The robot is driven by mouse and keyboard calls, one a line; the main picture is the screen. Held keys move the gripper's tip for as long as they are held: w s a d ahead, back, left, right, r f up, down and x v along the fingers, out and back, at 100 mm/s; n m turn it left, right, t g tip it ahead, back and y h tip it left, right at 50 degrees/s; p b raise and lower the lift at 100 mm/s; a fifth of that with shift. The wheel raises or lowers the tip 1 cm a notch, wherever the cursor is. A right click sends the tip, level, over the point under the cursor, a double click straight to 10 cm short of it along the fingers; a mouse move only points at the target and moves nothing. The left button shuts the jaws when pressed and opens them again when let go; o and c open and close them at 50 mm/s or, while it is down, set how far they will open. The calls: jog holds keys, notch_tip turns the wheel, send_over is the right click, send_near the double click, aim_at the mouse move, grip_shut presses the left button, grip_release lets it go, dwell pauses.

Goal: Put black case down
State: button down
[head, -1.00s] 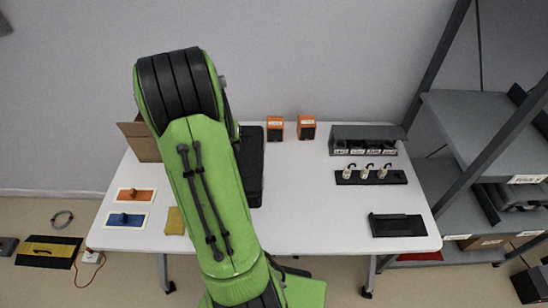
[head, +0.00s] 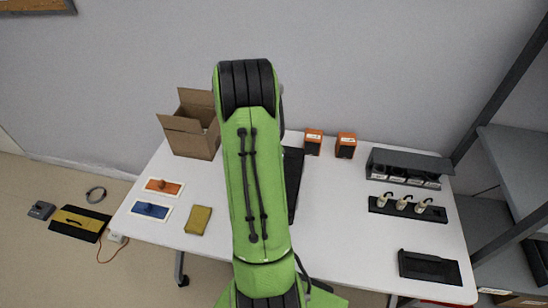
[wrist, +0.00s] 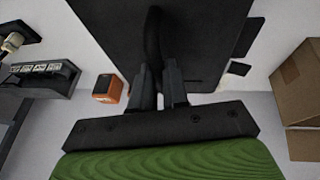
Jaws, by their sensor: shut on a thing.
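The black case (head: 293,180) shows in the head view as a dark strip at the right of my green arm, over the white table. My arm hides most of it. In the wrist view the case (wrist: 205,40) is a large dark flat panel at the top centre. My gripper (wrist: 160,82) is shut on its dark handle there. I cannot tell whether the case touches the table. In the head view the gripper is hidden behind my arm.
The white table (head: 340,225) has free room right of the case. An open cardboard box (head: 193,140) stands left. Two orange boxes (head: 313,143) (head: 346,146) stand at the back. A black organiser (head: 408,168), a holder with white bottles (head: 407,208) and a black tray (head: 430,267) are right.

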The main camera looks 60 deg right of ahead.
jog(key=shift+d+f, duration=0.15)
jog(key=shift+f, duration=0.2)
jog(key=c, duration=1.6)
grip_release()
jog(key=shift+f, duration=0.15)
jog(key=o, duration=0.5)
